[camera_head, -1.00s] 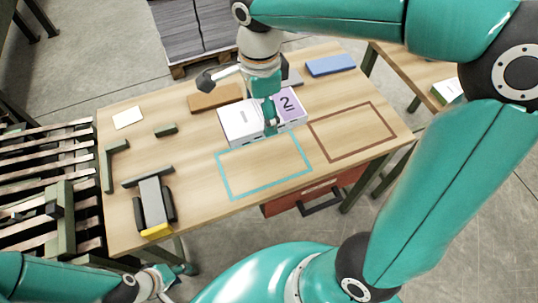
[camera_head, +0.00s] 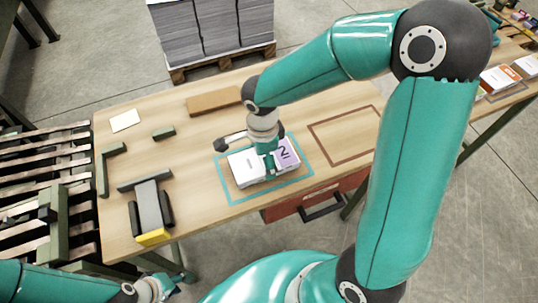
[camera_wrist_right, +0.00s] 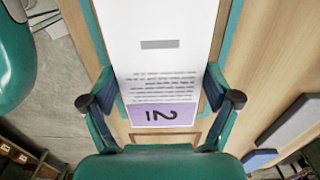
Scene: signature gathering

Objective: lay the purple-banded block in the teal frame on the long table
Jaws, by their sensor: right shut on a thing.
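The purple-banded block (camera_head: 245,168) is a white stack of pages with a purple band marked 2 at its right end. It also shows in the right wrist view (camera_wrist_right: 160,22). My right gripper (camera_head: 269,163) is shut on it, its fingers on either side near the purple end in the wrist view (camera_wrist_right: 161,85). The teal frame (camera_head: 268,192) is an outline on the long table (camera_head: 200,222). The block is within the outline in the head view; whether it touches the table I cannot tell. My left gripper (camera_head: 160,286) is low at the left, its fingers unclear.
A brown outline (camera_head: 318,146) lies right of the teal one. A brown board (camera_head: 213,102), a white card (camera_head: 125,121), green stops (camera_head: 163,133) and a grey device with a yellow end (camera_head: 152,237) are on the table. A red drawer (camera_head: 290,207) hangs below its front edge.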

